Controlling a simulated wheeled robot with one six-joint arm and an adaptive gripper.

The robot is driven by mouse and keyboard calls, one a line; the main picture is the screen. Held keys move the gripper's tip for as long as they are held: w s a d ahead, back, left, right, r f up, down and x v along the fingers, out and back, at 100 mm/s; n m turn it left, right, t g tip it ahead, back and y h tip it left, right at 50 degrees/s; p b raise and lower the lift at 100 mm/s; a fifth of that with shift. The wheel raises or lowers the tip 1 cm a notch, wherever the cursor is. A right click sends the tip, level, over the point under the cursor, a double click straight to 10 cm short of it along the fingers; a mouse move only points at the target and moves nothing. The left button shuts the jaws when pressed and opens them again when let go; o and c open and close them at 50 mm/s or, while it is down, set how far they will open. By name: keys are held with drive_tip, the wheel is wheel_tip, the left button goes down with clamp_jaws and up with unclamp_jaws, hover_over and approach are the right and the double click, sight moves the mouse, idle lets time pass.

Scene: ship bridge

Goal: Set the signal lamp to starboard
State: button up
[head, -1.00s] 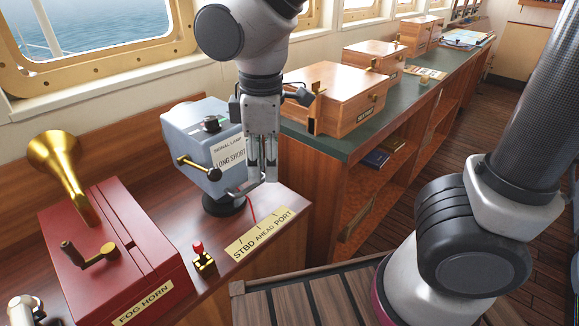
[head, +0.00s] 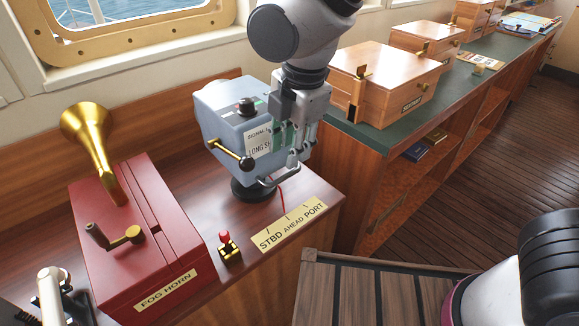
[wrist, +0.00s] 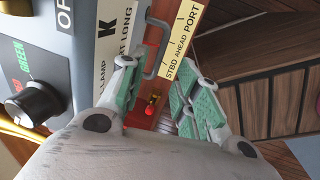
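The signal lamp (head: 226,120) is a blue-grey box on a black round foot, standing on the wooden desk. It has a black knob on top, a brass lever (head: 230,152) on its front and a grey loop handle (head: 268,182) low on its right side. The handle also shows in the wrist view (wrist: 151,60). A brass plate (head: 289,226) on the desk reads STBD, AHEAD, PORT. My gripper (wrist: 160,78) is open beside the lamp's right side, its green-padded fingers apart. The handle shows just beyond and between the fingertips; I cannot tell whether they touch it.
A red fog horn box (head: 140,235) with brass horn and crank stands to the left. A small red-topped switch (head: 228,246) sits in front of the lamp. A green-topped counter (head: 350,135) with wooden boxes runs behind right. Wooden floor is open at right.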

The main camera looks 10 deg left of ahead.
sight(285, 175)
drive_tip(key=f, duration=0.4)
drive_tip(key=a+f, duration=0.1)
drive_tip(key=f, duration=0.2)
drive_tip(key=shift+w, duration=0.35)
clamp_jaws()
